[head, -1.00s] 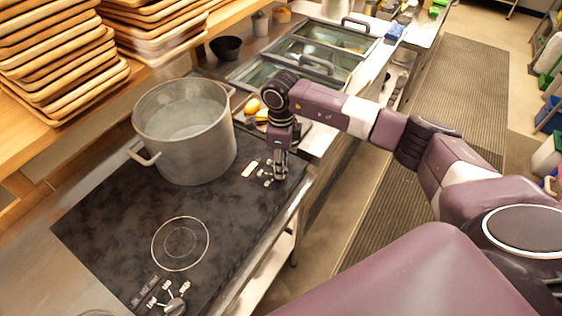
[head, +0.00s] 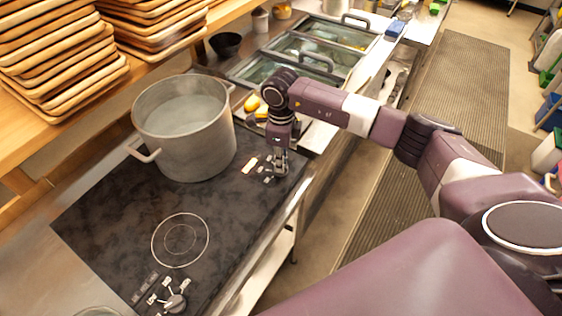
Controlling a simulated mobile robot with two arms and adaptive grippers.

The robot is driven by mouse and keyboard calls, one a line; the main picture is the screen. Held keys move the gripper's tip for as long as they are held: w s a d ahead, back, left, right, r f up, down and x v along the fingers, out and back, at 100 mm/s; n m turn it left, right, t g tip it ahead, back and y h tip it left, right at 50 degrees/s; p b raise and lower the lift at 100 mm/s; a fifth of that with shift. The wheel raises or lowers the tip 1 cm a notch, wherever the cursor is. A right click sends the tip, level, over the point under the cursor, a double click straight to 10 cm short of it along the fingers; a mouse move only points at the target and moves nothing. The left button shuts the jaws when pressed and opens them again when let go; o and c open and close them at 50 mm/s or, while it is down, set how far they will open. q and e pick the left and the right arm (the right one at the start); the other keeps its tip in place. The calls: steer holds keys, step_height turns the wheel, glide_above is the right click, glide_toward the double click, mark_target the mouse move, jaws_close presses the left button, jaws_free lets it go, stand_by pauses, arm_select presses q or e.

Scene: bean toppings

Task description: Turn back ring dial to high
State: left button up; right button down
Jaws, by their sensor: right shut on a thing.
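My right gripper (head: 278,172) points straight down at the right edge of the black cooktop (head: 95,215), near its back corner. It is shut on the back ring dial, which its fingers mostly hide. White heat marks and a lit red-and-white indicator (head: 250,165) show just left of the fingers. I cannot read the dial's setting. The large grey pot (head: 190,145) stands upright on the back part of the cooktop, left of the gripper. My left gripper is out of view.
The front ring (head: 180,240) is bare, with its own dial (head: 175,302) at the front edge. Stacked wooden trays (head: 60,60) stand at the upper left. Glass-lidded bins (head: 290,65) and yellow food pieces (head: 253,103) lie behind the gripper.

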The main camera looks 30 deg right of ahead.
steer(key=m+b, duration=0.2)
steer(key=m, duration=0.2)
steer(key=shift+f+b, duration=0.1)
steer(key=shift+b, duration=0.3)
steer(key=m+b, duration=0.2)
steer(key=m, duration=0.4)
steer(key=m+b, duration=0.1)
steer(key=m, duration=0.2)
steer(key=shift+w, duration=0.1)
steer(key=shift+r+m+b, duration=0.2)
steer(key=shift+m+b, duration=0.45)
steer(key=shift+m, duration=1.45)
steer(key=c, duration=2)
jaws_free()
steer(key=shift+o, duration=0.2)
step_height(320, 180, up, 12)
